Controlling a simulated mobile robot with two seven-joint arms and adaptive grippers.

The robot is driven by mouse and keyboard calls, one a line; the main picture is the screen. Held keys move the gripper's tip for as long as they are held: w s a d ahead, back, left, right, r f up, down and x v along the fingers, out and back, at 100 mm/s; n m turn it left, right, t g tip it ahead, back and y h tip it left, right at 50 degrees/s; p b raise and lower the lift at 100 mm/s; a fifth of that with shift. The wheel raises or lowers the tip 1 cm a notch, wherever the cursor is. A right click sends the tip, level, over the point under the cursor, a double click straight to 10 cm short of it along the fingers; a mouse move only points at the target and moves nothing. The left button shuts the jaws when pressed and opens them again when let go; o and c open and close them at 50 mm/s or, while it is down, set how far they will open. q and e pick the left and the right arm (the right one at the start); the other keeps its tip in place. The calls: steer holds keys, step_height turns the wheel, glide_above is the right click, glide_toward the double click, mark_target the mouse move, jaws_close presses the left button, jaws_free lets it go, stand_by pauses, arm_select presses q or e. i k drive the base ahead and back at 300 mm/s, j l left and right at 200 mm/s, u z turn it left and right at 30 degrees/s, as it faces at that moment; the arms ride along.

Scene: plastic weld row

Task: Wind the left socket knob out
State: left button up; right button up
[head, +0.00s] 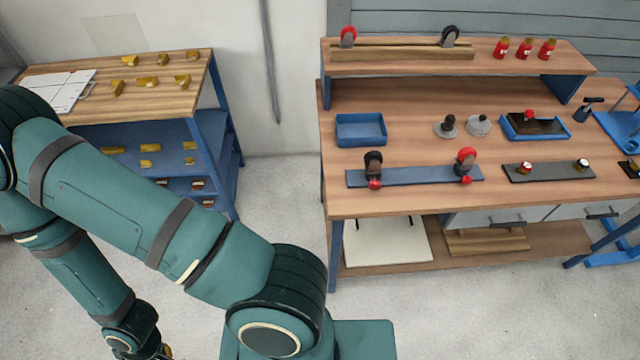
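A flat blue bar (416,177) lies along the front of the workbench. It carries two upright sockets. The left one has a dark wheel-like part (373,162) standing in it and a red knob (375,184) low on its front. The right one holds a red and grey wheel-like part (466,159), with another red knob (467,180). How far either knob is wound cannot be seen. My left gripper (157,350) is partly cut off at the bottom edge, far left of the bench. Its fingers cannot be made out. My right gripper is out of view.
The workbench top (420,204) is bare along its front edge. A blue tray (361,130) stands behind the bar; a dark strip (549,172) lies to its right. A raised shelf (460,62) spans the back. A side table (190,97) with yellow pieces stands left.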

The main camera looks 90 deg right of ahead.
mark_target(374, 185)
steer(key=i+z, duration=0.25)
steer(key=z, duration=0.15)
steer(key=i+j+z, duration=0.1)
steer(key=i+z, duration=0.15)
steer(key=z, duration=0.2)
steer(key=i+j+z, duration=0.15)
steer(key=z, duration=0.25)
steer(key=i+z, duration=0.1)
steer(key=z, duration=0.35)
steer(key=i+z, duration=0.1)
steer(key=z, duration=0.3)
steer(key=i+z, duration=0.1)
steer(key=z, duration=0.35)
steer(key=j+z, duration=0.15)
steer(key=z, duration=0.3)
steer(key=i+j+z, duration=0.1)
steer(key=z, duration=0.3)
steer(key=j+z, duration=0.15)
steer(key=z, duration=0.3)
steer(key=i+j+z, duration=0.1)
steer(key=z, duration=0.35)
